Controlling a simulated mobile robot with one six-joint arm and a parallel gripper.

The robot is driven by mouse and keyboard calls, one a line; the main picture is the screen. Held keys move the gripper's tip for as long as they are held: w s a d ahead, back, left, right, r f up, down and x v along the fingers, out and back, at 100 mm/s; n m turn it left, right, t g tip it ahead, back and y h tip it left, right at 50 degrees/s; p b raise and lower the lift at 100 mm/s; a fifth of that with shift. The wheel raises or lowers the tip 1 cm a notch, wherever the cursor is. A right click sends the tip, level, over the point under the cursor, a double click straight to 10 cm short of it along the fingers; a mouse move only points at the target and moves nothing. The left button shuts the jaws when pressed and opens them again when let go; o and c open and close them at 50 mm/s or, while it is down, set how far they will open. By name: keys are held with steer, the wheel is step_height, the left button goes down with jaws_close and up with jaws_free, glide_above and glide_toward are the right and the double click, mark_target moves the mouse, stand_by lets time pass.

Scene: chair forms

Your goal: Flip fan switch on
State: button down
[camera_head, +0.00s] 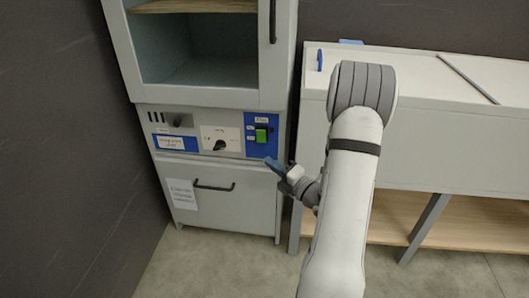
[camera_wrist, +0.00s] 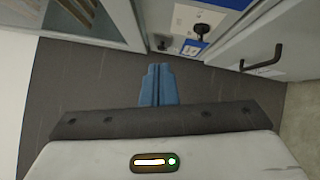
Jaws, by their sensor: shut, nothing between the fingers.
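A control panel on the grey fume cabinet holds a green switch (camera_head: 261,135) on a blue plate, with small labels too small to read. Left of it is a black knob (camera_head: 220,145) on a white plate; a black knob also shows in the wrist view (camera_wrist: 198,30). I cannot tell from the labels which control is the fan's. My gripper (camera_head: 270,162) has blue fingers and is just below the switch plate in the picture, with the switch uncovered. In the wrist view the fingers (camera_wrist: 157,83) are together and empty. The green switch is not clearly visible there.
A lower door with a dark handle (camera_head: 214,187) and a paper notice (camera_head: 181,194) is below the panel; the handle shows in the wrist view (camera_wrist: 262,60). A white bench (camera_head: 420,125) stands right of the cabinet. The dark wall (camera_head: 60,130) is left. Floor in front is clear.

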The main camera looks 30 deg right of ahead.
steer(key=d+f+m+h, duration=0.2)
steer(key=d, duration=0.1)
steer(key=shift+s+d+f+m+t+h, duration=0.1)
steer(key=shift+d+m+t+h, duration=0.05)
steer(key=shift+m+t+h, duration=0.2)
steer(key=b, duration=0.3)
glide_toward(258, 132)
steer(key=w+a, duration=0.2)
steer(key=a, duration=0.2)
steer(key=shift+w+d+r+b, duration=0.1)
steer(key=shift+w+d+b, duration=0.1)
steer(key=shift+w+d, duration=0.6)
steer(key=shift+w+d+r+b, duration=0.15)
steer(key=shift+w+d, duration=0.4)
steer(key=shift+w, duration=0.45)
